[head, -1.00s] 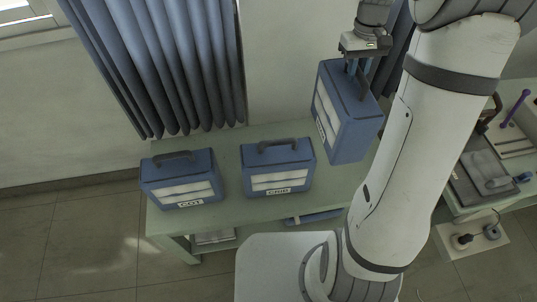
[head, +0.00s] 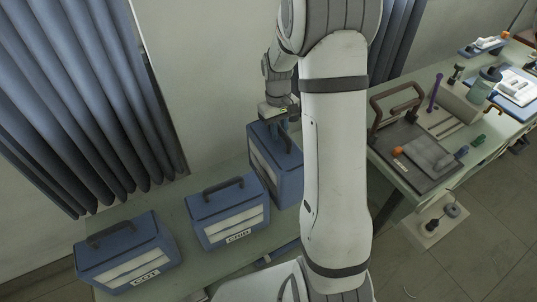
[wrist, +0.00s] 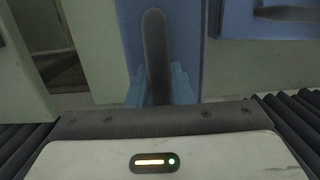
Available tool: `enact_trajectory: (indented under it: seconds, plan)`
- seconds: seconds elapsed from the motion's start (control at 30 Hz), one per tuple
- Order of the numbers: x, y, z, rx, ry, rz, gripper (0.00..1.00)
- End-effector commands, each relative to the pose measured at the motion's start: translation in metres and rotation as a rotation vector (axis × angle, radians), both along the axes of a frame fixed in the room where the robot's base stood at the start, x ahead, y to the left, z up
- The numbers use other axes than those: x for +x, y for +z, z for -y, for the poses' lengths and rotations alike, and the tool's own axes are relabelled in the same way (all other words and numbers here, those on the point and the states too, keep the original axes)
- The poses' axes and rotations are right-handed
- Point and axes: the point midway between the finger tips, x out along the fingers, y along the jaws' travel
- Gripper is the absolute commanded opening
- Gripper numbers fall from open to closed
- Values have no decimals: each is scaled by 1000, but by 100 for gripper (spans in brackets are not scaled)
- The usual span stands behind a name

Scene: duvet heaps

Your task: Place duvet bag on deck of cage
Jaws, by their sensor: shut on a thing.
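My gripper (head: 284,118) is shut on the dark handle of a blue duvet bag (head: 290,182), which hangs upright beneath it. In the wrist view the handle (wrist: 155,45) stands between the blue fingers, with the bag's blue top (wrist: 192,45) below. The bag is just right of the CRIB bag; my arm is close on its right, and its label is not visible. Whether its base touches the table is hidden. The blue CRIB bag (head: 229,213) and the COT bag (head: 127,255) stand upright on the green table (head: 180,230). No cage shows.
A second green bench (head: 396,172) at right carries a dark press-like device (head: 405,140), a purple tool (head: 435,92), a bottle (head: 486,84) and papers (head: 516,84). A pale floor plate (head: 432,222) holds small items. Blue curtains (head: 85,95) hang at left. Floor at lower right is open.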

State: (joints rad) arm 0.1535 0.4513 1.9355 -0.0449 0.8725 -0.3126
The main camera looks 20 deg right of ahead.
Motion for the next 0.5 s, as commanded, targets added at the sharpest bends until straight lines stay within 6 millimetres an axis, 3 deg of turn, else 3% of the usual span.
enact_trajectory:
  seconds: [0.1,0.5]
  plan:
    - [0,-19,-1,0,1,-2,0]
    - [0,-57,-1,0,3,-3,0]
